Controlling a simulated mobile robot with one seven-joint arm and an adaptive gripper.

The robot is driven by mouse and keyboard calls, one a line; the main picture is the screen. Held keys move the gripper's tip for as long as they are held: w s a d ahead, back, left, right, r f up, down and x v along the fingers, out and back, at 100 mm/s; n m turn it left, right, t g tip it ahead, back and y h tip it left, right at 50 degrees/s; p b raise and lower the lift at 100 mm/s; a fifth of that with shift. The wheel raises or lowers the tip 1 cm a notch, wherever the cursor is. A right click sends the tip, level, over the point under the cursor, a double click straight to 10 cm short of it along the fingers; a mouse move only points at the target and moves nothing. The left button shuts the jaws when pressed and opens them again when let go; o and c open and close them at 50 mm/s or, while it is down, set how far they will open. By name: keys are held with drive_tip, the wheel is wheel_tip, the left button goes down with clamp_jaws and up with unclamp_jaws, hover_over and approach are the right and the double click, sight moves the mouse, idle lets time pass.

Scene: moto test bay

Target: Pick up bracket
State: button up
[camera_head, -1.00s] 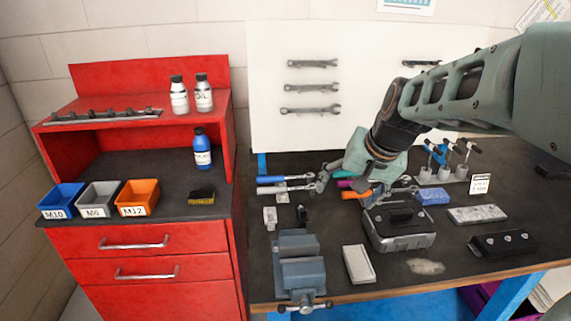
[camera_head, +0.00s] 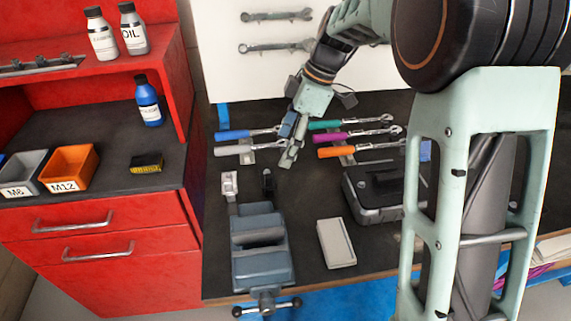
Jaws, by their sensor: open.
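A small pale metal piece that looks like the bracket (camera_head: 229,186) stands on the dark bench top, behind and left of the vise. A small black part (camera_head: 268,182) stands just right of it; I cannot tell exactly what it is. My gripper (camera_head: 290,155) points down over the bench, right of and behind the pale piece and apart from it. The gripper is open, and I see nothing held in it. It hides part of the bench between the two groups of ratchet tools.
The blue-grey vise (camera_head: 262,250) stands at the bench's front left. Ratchets with blue (camera_head: 232,135), white and other coloured handles lie around my gripper. A pale box (camera_head: 337,243) and a grey case (camera_head: 365,205) lie to the right. The red cabinet (camera_head: 180,100) borders the left.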

drive_tip(key=n, duration=0.1)
hover_over(267, 172)
drive_tip(key=d, duration=0.3)
wheel_tip(267, 172, down, 5)
drive_tip(key=shift+n, duration=0.3)
drive_tip(key=shift+s+a+p+x, duration=0.2)
drive_tip(key=shift+p+x, duration=0.15)
drive_tip(key=shift+x, duration=1.15)
drive_tip(key=shift+s+a+p+x, duration=0.1)
drive_tip(key=shift+s+p+x, duration=0.15)
drive_tip(key=shift+x, duration=1.25)
drive_tip(key=shift+r, duration=0.15)
drive_tip(key=c, duration=1.4)
drive_tip(key=shift+w+r+g, duration=0.1)
drive_tip(key=shift+g, duration=0.2)
